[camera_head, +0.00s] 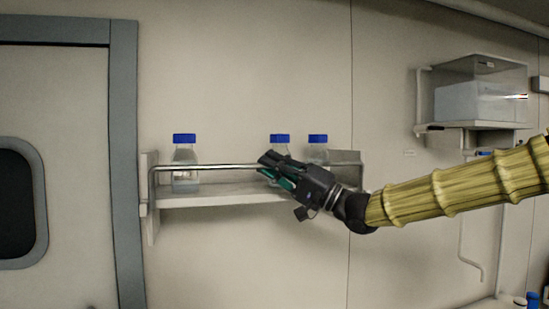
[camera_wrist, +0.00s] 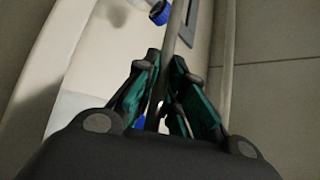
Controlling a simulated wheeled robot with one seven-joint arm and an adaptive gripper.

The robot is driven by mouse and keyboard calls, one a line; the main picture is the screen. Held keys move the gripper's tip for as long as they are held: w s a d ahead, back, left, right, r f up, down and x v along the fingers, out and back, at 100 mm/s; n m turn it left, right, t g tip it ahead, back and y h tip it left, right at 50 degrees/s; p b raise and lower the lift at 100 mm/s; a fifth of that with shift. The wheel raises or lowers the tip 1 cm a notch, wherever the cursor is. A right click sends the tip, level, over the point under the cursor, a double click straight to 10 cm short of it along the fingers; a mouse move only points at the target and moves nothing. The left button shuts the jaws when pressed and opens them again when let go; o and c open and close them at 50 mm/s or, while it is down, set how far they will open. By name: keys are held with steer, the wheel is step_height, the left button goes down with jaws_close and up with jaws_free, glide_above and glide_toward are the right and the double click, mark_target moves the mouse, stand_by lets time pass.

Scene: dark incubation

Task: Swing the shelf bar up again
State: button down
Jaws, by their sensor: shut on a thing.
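The shelf bar (camera_head: 228,167) is a thin metal rail across the front of the wall shelf (camera_head: 220,199). It stands raised above the shelf board, in front of the bottles. My gripper (camera_head: 268,168) reaches in from the right and is shut on the bar, right of its middle. In the wrist view the bar (camera_wrist: 178,28) runs between the two green-padded fingers (camera_wrist: 164,75). The fingers hide the part of the bar that they hold.
Three blue-capped bottles stand on the shelf: one at left (camera_head: 184,163), one in the middle (camera_head: 280,145) partly behind my gripper, and one at right (camera_head: 318,148). A grey door frame (camera_head: 126,150) is at left. A wall rack with a clear box (camera_head: 481,98) is at right.

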steer(key=shift+w+a+f+m, duration=0.15)
steer(key=shift+f+m, duration=0.05)
steer(key=shift+m, duration=0.2)
steer(key=c, duration=1.5)
jaws_free()
steer(key=shift+w, duration=0.1)
steer(key=shift+d, duration=0.25)
steer(key=v, duration=1.1)
steer(key=shift+s+d, duration=0.25)
steer(key=shift+s, duration=0.05)
steer(key=shift+f, duration=0.1)
